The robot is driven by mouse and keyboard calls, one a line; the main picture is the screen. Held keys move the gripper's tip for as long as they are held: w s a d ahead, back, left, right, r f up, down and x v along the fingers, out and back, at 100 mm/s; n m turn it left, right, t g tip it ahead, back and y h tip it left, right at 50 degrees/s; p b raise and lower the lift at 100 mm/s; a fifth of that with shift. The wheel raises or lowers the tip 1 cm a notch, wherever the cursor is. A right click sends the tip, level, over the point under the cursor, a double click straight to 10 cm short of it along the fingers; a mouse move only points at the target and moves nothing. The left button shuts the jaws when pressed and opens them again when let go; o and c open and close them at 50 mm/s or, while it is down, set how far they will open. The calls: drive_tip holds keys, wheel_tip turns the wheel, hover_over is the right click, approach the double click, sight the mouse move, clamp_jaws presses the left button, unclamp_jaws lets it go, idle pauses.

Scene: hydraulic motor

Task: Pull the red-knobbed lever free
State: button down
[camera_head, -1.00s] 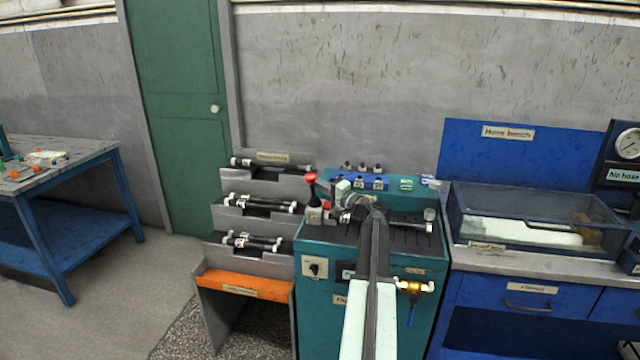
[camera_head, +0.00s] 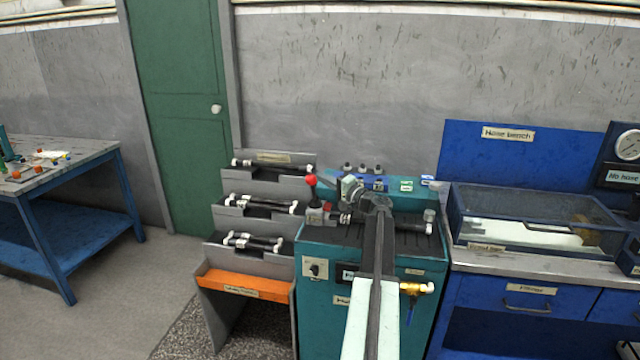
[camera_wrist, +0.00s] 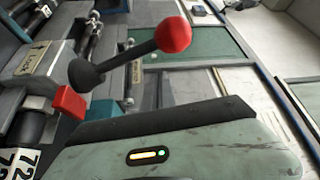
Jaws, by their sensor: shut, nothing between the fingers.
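The lever has a round red knob (camera_head: 311,180) on a thin stem and stands at the left of the teal machine's top. In the wrist view the red knob (camera_wrist: 173,35) is close, on a grey stem rising from a black boot (camera_wrist: 86,75). My gripper (camera_head: 334,180) is just right of the lever in the head view, shut and empty. In the wrist view its pale green housing fills the bottom, with a dark edge below the lever. A gap shows between the knob and that edge. The fingertips are hard to make out.
A small red block (camera_wrist: 70,101) sits beside the boot. The teal machine (camera_head: 318,292) carries a black hose on top and a brass valve (camera_head: 412,288) in front. Hose racks (camera_head: 228,216) stand at left, the blue hose bench (camera_head: 485,284) at right.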

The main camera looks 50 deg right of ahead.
drive_tip(key=s+f+b, duration=0.2)
drive_tip(key=s, duration=0.8)
drive_tip(key=shift+s+d+b, duration=0.15)
drive_tip(key=shift+d+b, duration=0.05)
drive_tip(key=shift+b, duration=0.1)
